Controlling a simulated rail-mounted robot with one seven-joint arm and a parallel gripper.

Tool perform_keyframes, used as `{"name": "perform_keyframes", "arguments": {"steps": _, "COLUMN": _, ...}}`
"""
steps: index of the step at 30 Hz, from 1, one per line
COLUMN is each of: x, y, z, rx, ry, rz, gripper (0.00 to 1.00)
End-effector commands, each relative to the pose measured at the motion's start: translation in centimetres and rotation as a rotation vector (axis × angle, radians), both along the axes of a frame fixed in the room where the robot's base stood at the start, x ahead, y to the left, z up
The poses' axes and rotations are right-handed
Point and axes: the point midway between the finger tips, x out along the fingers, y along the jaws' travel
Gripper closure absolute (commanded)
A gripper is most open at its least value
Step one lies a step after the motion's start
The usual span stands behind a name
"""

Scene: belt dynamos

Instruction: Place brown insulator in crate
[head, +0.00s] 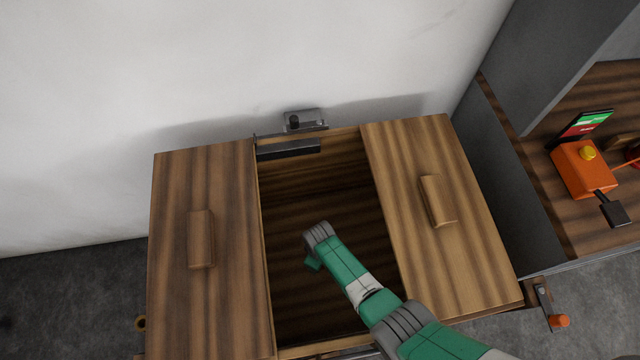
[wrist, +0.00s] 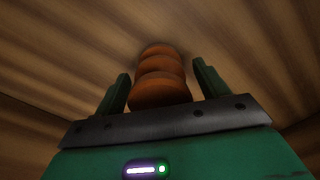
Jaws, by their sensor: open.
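The brown insulator (wrist: 160,76), a ribbed orange-brown stack of rounded discs, shows in the wrist view against striped wood. My gripper (wrist: 161,70) is open, with one green finger on each side of the insulator. Gaps show between the fingers and the insulator, so it is not clamped. In the head view, the wooden crate (head: 208,300) stands in the middle with its centre open. My arm reaches down into that opening. The insulator and my fingertips are hidden in the head view. I cannot tell whether the insulator touches the wood.
Two wooden panels with handles, a left one (head: 178,235) and a right one (head: 465,225), flank the opening. A black bar (head: 288,149) sits at the back edge. A grey wall panel and an orange device (head: 582,172) stand at the right.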

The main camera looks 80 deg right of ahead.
Motion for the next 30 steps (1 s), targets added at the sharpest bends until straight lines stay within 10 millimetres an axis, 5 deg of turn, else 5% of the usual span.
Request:
{"name": "perform_keyframes", "arguments": {"steps": 6, "x": 0.0, "y": 0.0, "z": 5.9, "rx": -0.001, "ry": -0.002, "rz": 0.000, "gripper": 0.27}}
{"name": "perform_keyframes", "arguments": {"steps": 13, "x": 0.0, "y": 0.0, "z": 10.6, "rx": -0.001, "ry": -0.001, "rz": 0.000, "gripper": 0.27}}
{"name": "perform_keyframes", "arguments": {"steps": 30, "x": 0.0, "y": 0.0, "z": 11.9, "rx": 0.000, "ry": 0.000, "rz": 0.000, "gripper": 0.27}}
